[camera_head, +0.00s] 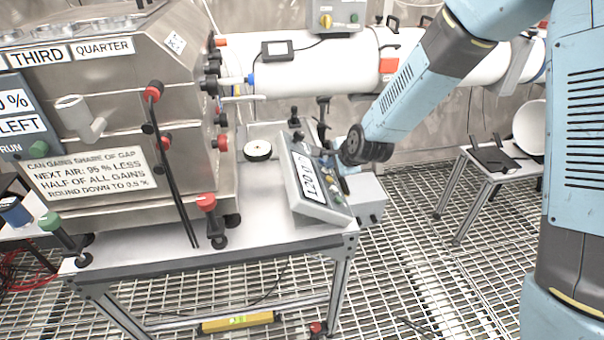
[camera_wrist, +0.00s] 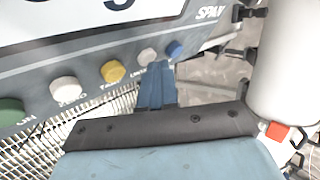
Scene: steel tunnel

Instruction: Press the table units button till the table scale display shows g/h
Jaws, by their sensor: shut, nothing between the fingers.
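The table scale display (camera_head: 308,178) is a grey, tilted box on the table, its white screen showing digits too small to read surely. In the wrist view only the lower edge of the screen (camera_wrist: 90,20) shows, with cut-off characters.
A steel machine (camera_head: 120,110) with red and black knobs stands left of the display. A round white-rimmed pan (camera_head: 258,150) sits on the table between them. A white pipe (camera_head: 320,65) runs behind. A small side table (camera_head: 490,170) stands right.

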